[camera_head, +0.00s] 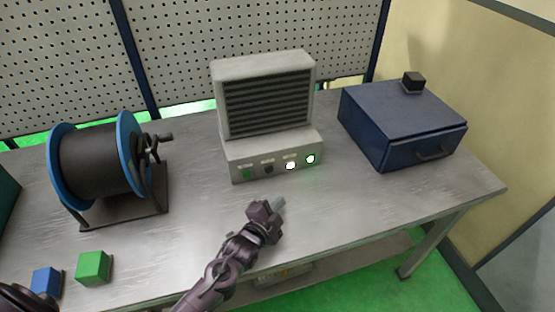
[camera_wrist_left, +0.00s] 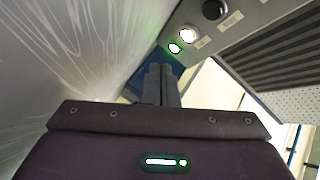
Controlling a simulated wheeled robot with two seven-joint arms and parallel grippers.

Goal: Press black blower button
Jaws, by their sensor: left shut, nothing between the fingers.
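The grey blower (camera_head: 266,118) stands upright at the middle of the table, its slatted grille facing me. A row of buttons runs along its base: a green one (camera_head: 247,174), the black button (camera_head: 268,168), a lit white one (camera_head: 290,165) and a lit green one (camera_head: 311,159). In the left wrist view the black button (camera_wrist_left: 213,9) is at the top, beside the white one (camera_wrist_left: 189,34) and the lit green one (camera_wrist_left: 175,48). My left gripper (camera_head: 280,204) is shut and empty, in front of the blower base and apart from the buttons. My right gripper does not clearly show.
A black spool with blue flanges (camera_head: 100,165) stands at the left. A green cube (camera_head: 93,268) and a blue cube (camera_head: 46,282) sit at the front left. The front-right tabletop is clear.

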